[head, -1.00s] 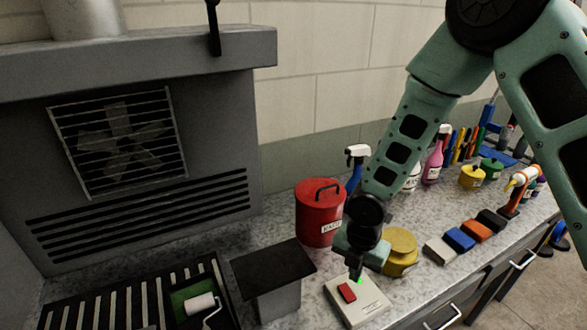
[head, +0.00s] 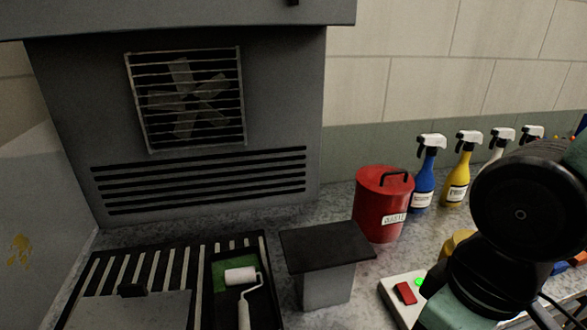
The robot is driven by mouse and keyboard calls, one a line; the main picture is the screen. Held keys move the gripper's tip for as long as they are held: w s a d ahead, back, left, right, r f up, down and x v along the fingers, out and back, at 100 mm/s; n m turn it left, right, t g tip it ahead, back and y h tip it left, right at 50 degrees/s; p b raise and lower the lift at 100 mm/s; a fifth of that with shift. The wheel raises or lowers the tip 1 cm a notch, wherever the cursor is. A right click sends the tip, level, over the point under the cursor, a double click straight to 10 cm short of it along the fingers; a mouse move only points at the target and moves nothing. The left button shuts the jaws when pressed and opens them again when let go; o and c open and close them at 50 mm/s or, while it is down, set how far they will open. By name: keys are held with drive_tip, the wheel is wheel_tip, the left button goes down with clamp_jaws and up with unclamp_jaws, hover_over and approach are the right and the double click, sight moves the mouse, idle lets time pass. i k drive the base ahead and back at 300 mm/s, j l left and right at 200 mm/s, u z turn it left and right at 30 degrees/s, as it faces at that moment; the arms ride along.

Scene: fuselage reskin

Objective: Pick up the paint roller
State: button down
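The paint roller (head: 241,276) has a white sleeve, a thin wire frame and a pale handle. It lies in a black tray (head: 269,250) with a green patch, at the bottom of the head view, left of centre. My arm shows at the lower right as a large black joint and green links. My gripper is not visible in this view, so its fingers and anything in them are hidden.
A grey block with a dark top (head: 327,243) stands right of the tray. A slatted grille (head: 165,258) lies left, below a vent hood (head: 200,180).

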sight(246, 275)
drive_tip(key=u, duration=1.15)
drive_tip(key=z, duration=0.1)
drive_tip(key=k+l+u, duration=0.15)
drive_tip(key=k, duration=0.25)
